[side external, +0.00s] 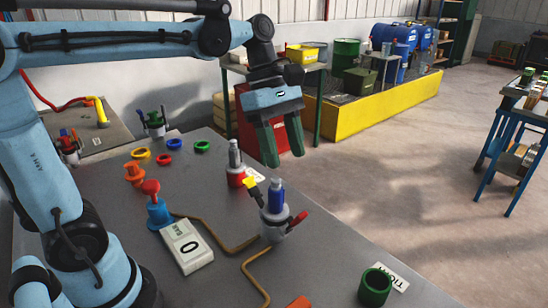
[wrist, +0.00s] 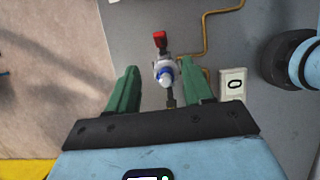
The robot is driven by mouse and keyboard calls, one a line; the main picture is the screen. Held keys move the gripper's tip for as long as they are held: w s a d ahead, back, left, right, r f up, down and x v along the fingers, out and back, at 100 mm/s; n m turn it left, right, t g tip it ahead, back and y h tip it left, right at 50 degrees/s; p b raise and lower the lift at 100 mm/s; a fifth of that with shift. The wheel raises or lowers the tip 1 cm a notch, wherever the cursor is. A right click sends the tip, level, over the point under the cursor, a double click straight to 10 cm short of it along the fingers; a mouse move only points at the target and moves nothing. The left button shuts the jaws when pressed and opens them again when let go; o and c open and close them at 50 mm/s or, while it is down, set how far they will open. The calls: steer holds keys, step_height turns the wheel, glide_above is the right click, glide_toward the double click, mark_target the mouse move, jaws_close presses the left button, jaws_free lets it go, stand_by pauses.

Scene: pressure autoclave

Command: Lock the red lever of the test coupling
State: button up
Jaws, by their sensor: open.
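The test coupling (side external: 274,228) is a grey body with a blue top, standing on the grey table near its right edge. Its red lever (side external: 298,219) sticks out to the right and slightly up. A yellow-tipped lever (side external: 252,187) sticks out up and left. My gripper (side external: 282,158) has green fingers, is open and empty, and hangs well above the table behind the coupling. In the wrist view, the coupling (wrist: 165,75) shows between and beyond the fingertips, and the red lever (wrist: 160,39) points away from the gripper.
A grey and red fitting (side external: 236,172) stands behind the coupling. A white gauge box (side external: 187,246) reading 0 and a blue fitting with a red knob (side external: 158,212) are to the left. Bent brown pipes (side external: 225,240) run beside the coupling.

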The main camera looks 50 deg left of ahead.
steer(key=shift+d, duration=0.1)
steer(key=y, duration=0.4)
glide_above(301, 214)
steer(key=shift+w+f, duration=0.15)
steer(key=shift+f, duration=5.95)
steer(key=shift+c, duration=0.3)
jaws_close()
